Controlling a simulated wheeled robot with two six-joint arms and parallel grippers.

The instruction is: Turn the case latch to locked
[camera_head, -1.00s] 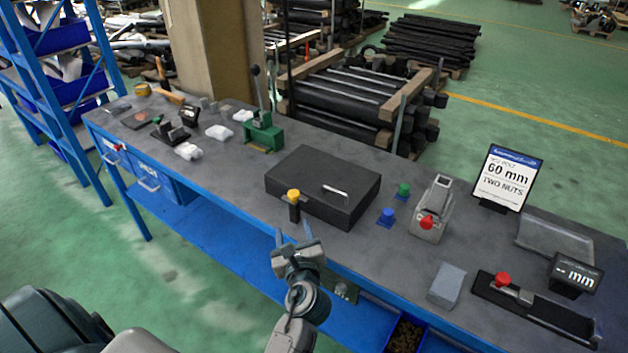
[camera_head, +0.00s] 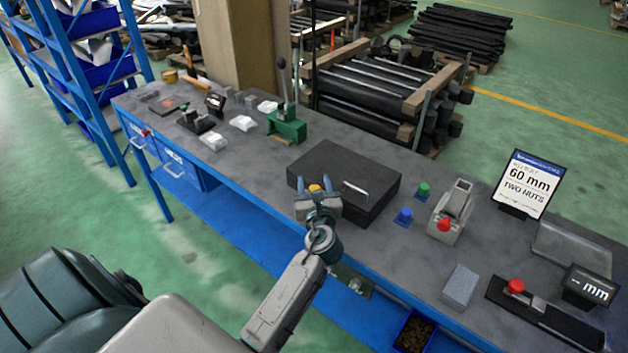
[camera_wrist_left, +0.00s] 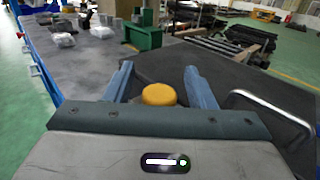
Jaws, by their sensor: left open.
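The black case (camera_head: 352,171) lies closed on the grey workbench, with a silver bar handle (camera_head: 355,190) on its lid. The latch's yellow knob (camera_head: 315,188) is at the case's front side; its black post is hidden behind my gripper in the head view. My left gripper (camera_head: 314,184) is at the knob. In the left wrist view the yellow knob (camera_wrist_left: 159,94) sits between the two open blue-grey fingers, with gaps visible on both sides. The case lid (camera_wrist_left: 235,85) and handle (camera_wrist_left: 268,108) show beyond and to the right. My right gripper is not in view.
Blue (camera_head: 404,215) and green (camera_head: 423,190) knobs stand right of the case, beside a grey device with a red button (camera_head: 444,225). A green lever press (camera_head: 287,125) stands behind left. The bench front edge runs under my arm.

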